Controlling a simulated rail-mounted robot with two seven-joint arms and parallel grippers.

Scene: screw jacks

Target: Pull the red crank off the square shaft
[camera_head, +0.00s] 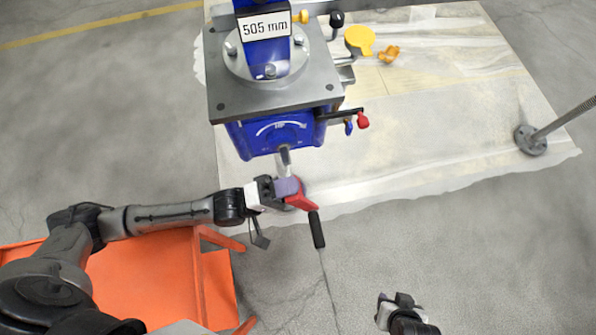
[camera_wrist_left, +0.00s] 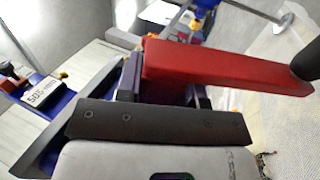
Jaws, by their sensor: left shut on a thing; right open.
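The red crank (camera_head: 302,201) with its black handle (camera_head: 317,230) is in front of the blue screw jack (camera_head: 270,135). The grey shaft (camera_head: 284,158) sticks out of the jack's front, with the crank's hub end at its tip. I cannot tell how far the crank sits on the shaft. My left gripper (camera_head: 284,188) is shut on the crank near its hub. In the left wrist view the red crank arm (camera_wrist_left: 235,68) runs right from between the fingers (camera_wrist_left: 165,92); the hub is mostly hidden. My right gripper (camera_head: 401,298) is open and empty at the lower right.
A small red-knobbed lever (camera_head: 362,121) and a blue knob (camera_head: 349,128) project from the jack's right side. Yellow parts (camera_head: 360,40) lie on the sheet-covered boards (camera_head: 440,110). An orange frame (camera_head: 150,280) is lower left.

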